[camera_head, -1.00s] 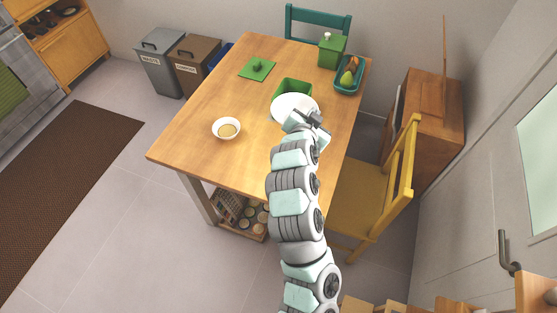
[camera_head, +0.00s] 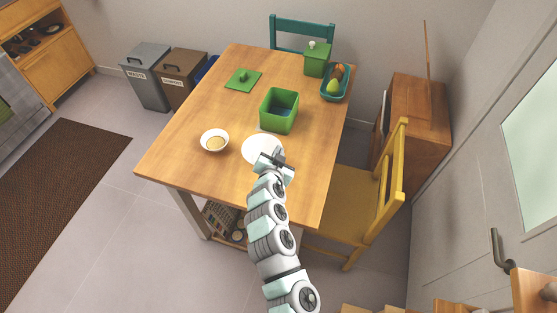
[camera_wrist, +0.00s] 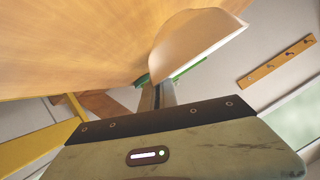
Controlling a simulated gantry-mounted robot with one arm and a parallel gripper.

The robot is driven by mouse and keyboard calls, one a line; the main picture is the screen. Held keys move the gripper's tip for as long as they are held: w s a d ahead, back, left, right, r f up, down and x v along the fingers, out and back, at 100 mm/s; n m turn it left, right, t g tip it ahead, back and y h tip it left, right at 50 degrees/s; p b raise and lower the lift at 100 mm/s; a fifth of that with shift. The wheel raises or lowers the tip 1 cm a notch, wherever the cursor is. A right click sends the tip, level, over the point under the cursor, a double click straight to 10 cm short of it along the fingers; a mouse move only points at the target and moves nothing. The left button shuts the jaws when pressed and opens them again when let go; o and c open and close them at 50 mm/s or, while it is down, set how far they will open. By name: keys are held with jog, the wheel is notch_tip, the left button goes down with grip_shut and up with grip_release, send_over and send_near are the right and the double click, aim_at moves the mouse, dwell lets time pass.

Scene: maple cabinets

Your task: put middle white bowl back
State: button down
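A plain white bowl (camera_head: 258,149) is at my gripper (camera_head: 272,161), over the near part of the wooden table. My gripper is shut on the bowl's rim. In the wrist view the bowl (camera_wrist: 196,42) shows side-on and tilted, with its rim between the fingers (camera_wrist: 157,95). I cannot tell whether the bowl touches the table. A second white bowl (camera_head: 204,144) with tan contents stands on the table to the left.
An open green box (camera_head: 279,122) with something dark blue inside stands beyond the held bowl. A green lid (camera_head: 250,85), a lidded green canister (camera_head: 317,65) and a teal fruit tray (camera_head: 325,97) are farther back. A yellow chair (camera_head: 372,200) stands right of the table (camera_head: 185,120).

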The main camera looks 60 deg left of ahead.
notch_tip(320, 180, down, 4)
jog(key=shift+f, duration=0.1)
dwell(0.4)
jog(key=c, duration=1.6)
grip_release()
jog(key=shift+c, duration=0.2)
jog(key=shift+d, duration=0.15)
jog(key=v, duration=1.2)
